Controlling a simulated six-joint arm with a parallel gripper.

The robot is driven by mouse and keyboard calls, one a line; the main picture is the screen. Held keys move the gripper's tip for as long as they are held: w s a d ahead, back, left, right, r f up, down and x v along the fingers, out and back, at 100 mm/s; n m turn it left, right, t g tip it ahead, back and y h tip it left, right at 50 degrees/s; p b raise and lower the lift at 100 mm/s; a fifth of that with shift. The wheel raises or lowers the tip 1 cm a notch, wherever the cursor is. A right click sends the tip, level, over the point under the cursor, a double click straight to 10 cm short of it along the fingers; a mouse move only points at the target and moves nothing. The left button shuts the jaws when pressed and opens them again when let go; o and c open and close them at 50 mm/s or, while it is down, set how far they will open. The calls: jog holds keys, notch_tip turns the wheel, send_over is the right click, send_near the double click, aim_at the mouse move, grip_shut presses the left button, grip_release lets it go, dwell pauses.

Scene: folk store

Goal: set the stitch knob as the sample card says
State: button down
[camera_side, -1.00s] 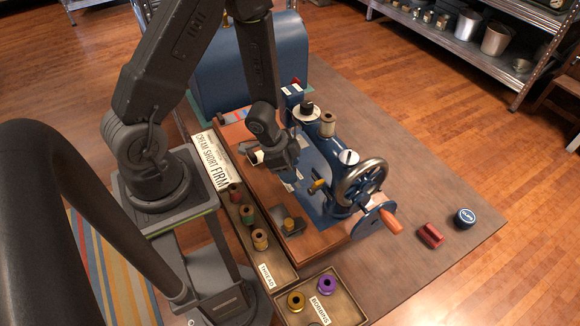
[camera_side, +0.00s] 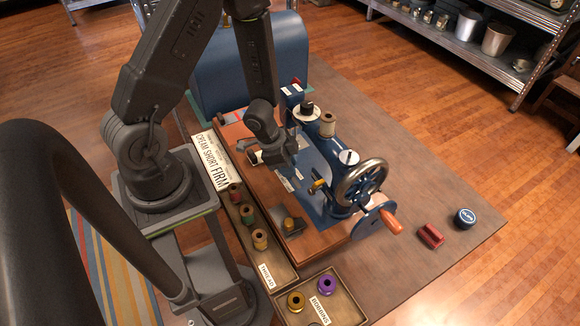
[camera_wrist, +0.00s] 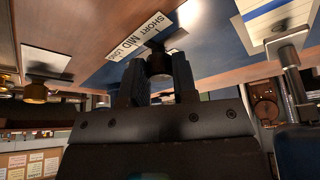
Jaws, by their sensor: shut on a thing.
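The blue sewing machine (camera_side: 312,163) stands on a wooden base. The sample card (camera_side: 211,160) lies left of it and reads CREAM SHORT FIRM. In the wrist view a small label (camera_wrist: 140,36) reads SHORT, MID, LONG. The dark stitch knob (camera_wrist: 159,63) is beside this label, between my fingers. My gripper (camera_wrist: 159,80) is shut on the knob; it also shows in the side view (camera_side: 284,158), low by the machine's left side. The knob is hidden in the side view. I cannot tell which mark the knob points at.
A tray (camera_side: 270,255) of several thread spools and a bobbin tray (camera_side: 350,308) with gold and purple bobbins stand in front. A handwheel (camera_side: 362,182) and orange handle (camera_side: 391,222) stick out at right.

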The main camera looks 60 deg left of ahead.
jog(key=shift+a, duration=1.15)
jog(key=c, duration=0.9)
grip_release()
jog(key=shift+r, duration=0.15)
jog(key=v, duration=1.3)
jog(key=shift+s+r, duration=0.2)
jog(key=shift+a, duration=0.1)
